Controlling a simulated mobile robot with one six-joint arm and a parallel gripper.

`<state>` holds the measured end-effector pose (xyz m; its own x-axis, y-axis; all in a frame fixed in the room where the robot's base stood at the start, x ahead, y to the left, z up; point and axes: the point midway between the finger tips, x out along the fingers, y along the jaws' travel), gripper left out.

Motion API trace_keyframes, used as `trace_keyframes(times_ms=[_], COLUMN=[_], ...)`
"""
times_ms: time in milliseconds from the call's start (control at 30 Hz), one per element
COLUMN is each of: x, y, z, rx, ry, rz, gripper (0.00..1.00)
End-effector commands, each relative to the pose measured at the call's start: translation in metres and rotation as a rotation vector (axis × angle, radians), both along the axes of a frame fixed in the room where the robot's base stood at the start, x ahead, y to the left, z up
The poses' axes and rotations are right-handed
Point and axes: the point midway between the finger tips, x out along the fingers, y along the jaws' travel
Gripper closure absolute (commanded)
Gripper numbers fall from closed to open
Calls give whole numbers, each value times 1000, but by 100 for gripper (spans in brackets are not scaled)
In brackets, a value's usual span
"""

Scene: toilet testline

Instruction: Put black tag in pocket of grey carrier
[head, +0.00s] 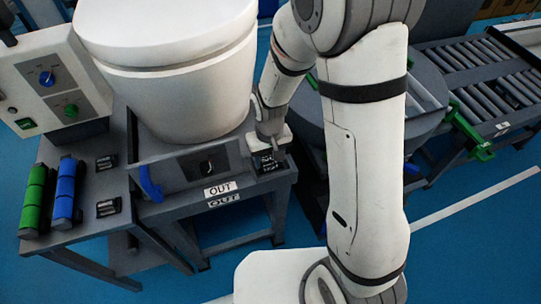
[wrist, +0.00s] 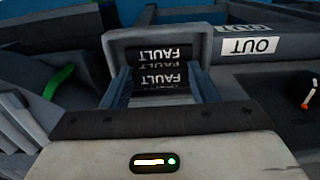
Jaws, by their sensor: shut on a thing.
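My gripper (wrist: 163,84) is shut on a black tag (wrist: 160,77) with white upside-down FAULT lettering. The tag lies between the two fingers. A second FAULT line shows just beyond it, inside a grey pocket (wrist: 115,38); I cannot tell whether it is the same tag or another. The tag's far end is at the pocket mouth; its depth there is unclear. In the head view my gripper (head: 270,146) points down at the right corner of the grey carrier (head: 180,172), beside the white toilet. A small black patch with white marks shows under it.
The white toilet (head: 180,95) stands on the carrier. An OUT label (head: 220,189) is on the front edge. Green rolls (head: 36,197) and blue rolls (head: 66,190) lie at left near a control box (head: 58,85). A roller conveyor (head: 490,75) is at right.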

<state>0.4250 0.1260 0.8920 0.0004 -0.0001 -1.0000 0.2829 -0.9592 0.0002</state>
Motion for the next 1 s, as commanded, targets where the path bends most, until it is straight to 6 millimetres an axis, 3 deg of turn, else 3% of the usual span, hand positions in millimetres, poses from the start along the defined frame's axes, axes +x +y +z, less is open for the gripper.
trace_keyframes(times_ms=[267, 300, 400, 767, 1000], x=[0, 0, 0, 1, 2], y=[0, 0, -1, -1, -1], z=[-5, -3, -3, 7, 54], rx=[0, 0, 0, 1, 2], ry=[0, 0, 0, -2, -7], rz=[-1, -1, -1, -2, -2], gripper=[68, 44, 37, 37, 37])
